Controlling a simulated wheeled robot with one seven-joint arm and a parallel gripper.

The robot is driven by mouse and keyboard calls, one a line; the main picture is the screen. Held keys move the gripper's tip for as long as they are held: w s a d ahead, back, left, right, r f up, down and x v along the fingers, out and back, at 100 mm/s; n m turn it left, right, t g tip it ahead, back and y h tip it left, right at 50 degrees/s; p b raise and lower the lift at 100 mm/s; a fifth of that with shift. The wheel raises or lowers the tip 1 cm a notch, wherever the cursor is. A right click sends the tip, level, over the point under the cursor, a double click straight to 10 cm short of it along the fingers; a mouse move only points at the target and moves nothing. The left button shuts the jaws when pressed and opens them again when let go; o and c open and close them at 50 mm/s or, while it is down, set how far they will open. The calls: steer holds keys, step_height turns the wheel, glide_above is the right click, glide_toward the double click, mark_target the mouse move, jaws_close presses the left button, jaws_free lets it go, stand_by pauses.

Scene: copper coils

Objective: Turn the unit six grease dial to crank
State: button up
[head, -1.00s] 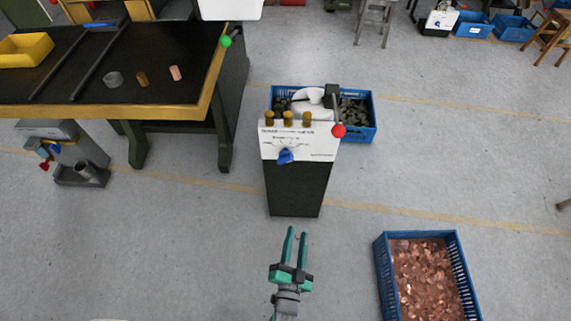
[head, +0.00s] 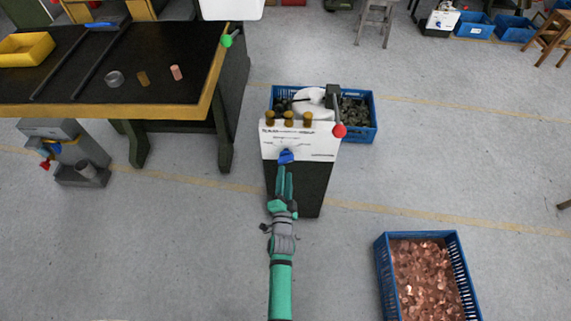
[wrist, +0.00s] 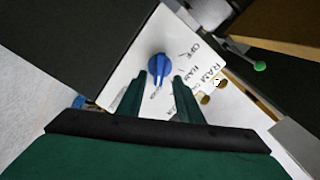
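The grease dial is a blue knob (head: 286,156) on the white sloped panel (head: 325,148) of a dark cabinet (head: 300,190). In the wrist view the blue knob (wrist: 159,68) lies just beyond my fingertips, roughly centred between them. My gripper (head: 284,171) is in front of the panel, just below the knob in the head view. In the wrist view my gripper (wrist: 158,82) has its two green fingers apart with nothing held. I cannot tell whether they touch the knob.
Several brass knobs (head: 288,119) and a red-ball lever (head: 339,130) top the cabinet. A blue crate (head: 366,133) stands behind it. A crate of copper pieces (head: 381,262) is at the lower right. A dark workbench (head: 60,85) is at the left. Floor between is clear.

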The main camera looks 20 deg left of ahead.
mark_target(286, 163)
steer(key=x, duration=0.5)
steer(key=shift+w+a, duration=0.1)
steer(key=shift+w, duration=0.3)
jaws_close()
